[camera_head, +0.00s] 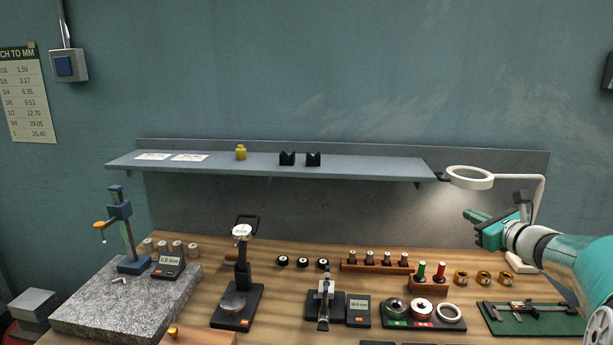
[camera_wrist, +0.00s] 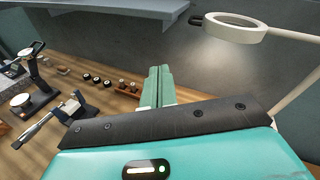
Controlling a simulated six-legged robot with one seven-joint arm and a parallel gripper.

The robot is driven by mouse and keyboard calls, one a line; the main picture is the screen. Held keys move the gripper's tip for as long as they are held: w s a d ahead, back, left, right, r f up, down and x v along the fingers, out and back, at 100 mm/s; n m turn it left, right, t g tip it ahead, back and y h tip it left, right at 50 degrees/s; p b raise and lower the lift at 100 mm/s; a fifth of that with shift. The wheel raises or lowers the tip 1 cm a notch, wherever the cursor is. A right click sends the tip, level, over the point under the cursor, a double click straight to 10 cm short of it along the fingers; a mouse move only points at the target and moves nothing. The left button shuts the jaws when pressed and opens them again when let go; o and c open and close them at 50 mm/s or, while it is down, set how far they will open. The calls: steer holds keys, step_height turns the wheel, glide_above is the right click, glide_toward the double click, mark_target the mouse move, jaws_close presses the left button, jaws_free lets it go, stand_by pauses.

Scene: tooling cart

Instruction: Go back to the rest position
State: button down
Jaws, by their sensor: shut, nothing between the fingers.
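My gripper (camera_head: 470,215) is at the right in the head view, raised above the bench and pointing left. Its teal fingers are together with nothing between them. In the wrist view the fingers of my gripper (camera_wrist: 158,86) show as two green bars side by side. The gripper is in front of the white ring lamp's stand and below its ring, and appears apart from the bench items.
The wooden bench (camera_head: 290,325) holds a granite plate (camera_head: 110,310), a dial gauge stand (camera_head: 240,285), a block of pins (camera_head: 375,263) and a green caliper mat (camera_head: 540,320). A grey shelf (camera_head: 360,168) runs behind. The white ring lamp (camera_head: 470,178) stands close to my gripper.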

steer(key=s+a+f+n+g+y, duration=0.1)
steer(key=s+a+n+g, duration=0.3)
steer(key=a, duration=0.4)
steer(key=s+a+f+n+g+y, duration=0.1)
steer(key=s+a+n, duration=0.45)
steer(key=a, duration=0.25)
steer(key=s+a+f+n+g, duration=0.1)
steer(key=s+a+n+g, duration=0.25)
steer(key=a+n, duration=0.4)
steer(key=s+a+f+n+g+h, duration=0.1)
steer(key=s+a+f+n+h, duration=0.1)
steer(key=s+n, duration=0.4)
steer(key=s+a+f+n+g+h, duration=0.1)
steer(key=s+f+n, duration=0.4)
steer(key=s, duration=0.8)
steer(key=a+n+h, duration=0.1)
steer(key=n+h, duration=0.1)
steer(key=shift+s+n, duration=0.25)
steer(key=shift+n, duration=0.05)
